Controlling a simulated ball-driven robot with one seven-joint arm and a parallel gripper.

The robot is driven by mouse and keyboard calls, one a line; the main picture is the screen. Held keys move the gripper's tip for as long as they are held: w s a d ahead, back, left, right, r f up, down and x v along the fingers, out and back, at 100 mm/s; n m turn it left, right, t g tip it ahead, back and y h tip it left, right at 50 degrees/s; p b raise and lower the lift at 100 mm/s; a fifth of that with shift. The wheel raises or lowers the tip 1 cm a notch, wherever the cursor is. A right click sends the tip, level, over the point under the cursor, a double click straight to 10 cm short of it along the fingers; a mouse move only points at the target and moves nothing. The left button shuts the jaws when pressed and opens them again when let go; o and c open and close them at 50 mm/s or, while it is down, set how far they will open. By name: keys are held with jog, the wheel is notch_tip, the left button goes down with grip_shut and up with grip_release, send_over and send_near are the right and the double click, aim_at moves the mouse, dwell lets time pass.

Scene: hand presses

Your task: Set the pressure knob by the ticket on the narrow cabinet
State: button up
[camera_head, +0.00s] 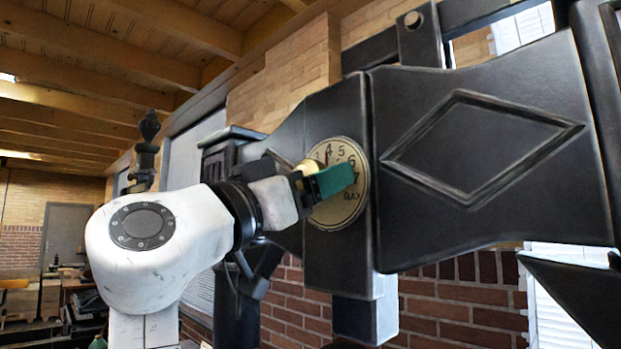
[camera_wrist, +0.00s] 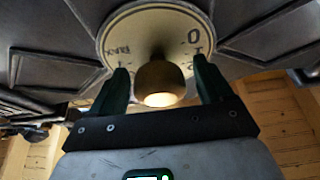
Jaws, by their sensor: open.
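The pressure dial (camera_head: 347,205) is a round cream plate on the black press. The wooden knob (camera_wrist: 158,80) stands out from the dial's middle in the wrist view. My gripper (camera_head: 326,180) is at the dial, its green finger covering part of the face. In the wrist view my gripper (camera_wrist: 161,72) is open, one finger on each side of the knob, with gaps visible. The knob's pointer setting cannot be read clearly. I cannot make out the ticket or the narrow cabinet.
The black press frame (camera_head: 540,170) with a raised diamond fills the right side, close to my gripper. A brick wall (camera_head: 460,315) stands behind. A grey door (camera_head: 66,235) and a cluttered bench (camera_head: 78,290) are far left.

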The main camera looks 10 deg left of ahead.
jog(key=shift+c, duration=0.3)
jog(key=c, duration=1)
jog(key=shift+o, duration=0.2)
jog(key=shift+n, duration=0.4)
jog(key=n+t+y+p, duration=0.1)
jog(key=n+y, duration=0.1)
jog(key=n, duration=0.1)
jog(key=n+t+y+p, duration=0.1)
jog(key=n, duration=0.3)
jog(key=shift+s+r+n+y+p, duration=0.1)
jog(key=shift+r+n+y+p, duration=0.1)
jog(key=shift+n+y+p, duration=0.15)
jog(key=n+y+p, duration=0.3)
jog(key=n, duration=0.2)
jog(key=shift+f+n+y+p, duration=0.1)
jog(key=shift+n+y+p, duration=0.25)
jog(key=shift+n+p, duration=0.75)
jog(key=shift+n, duration=0.35)
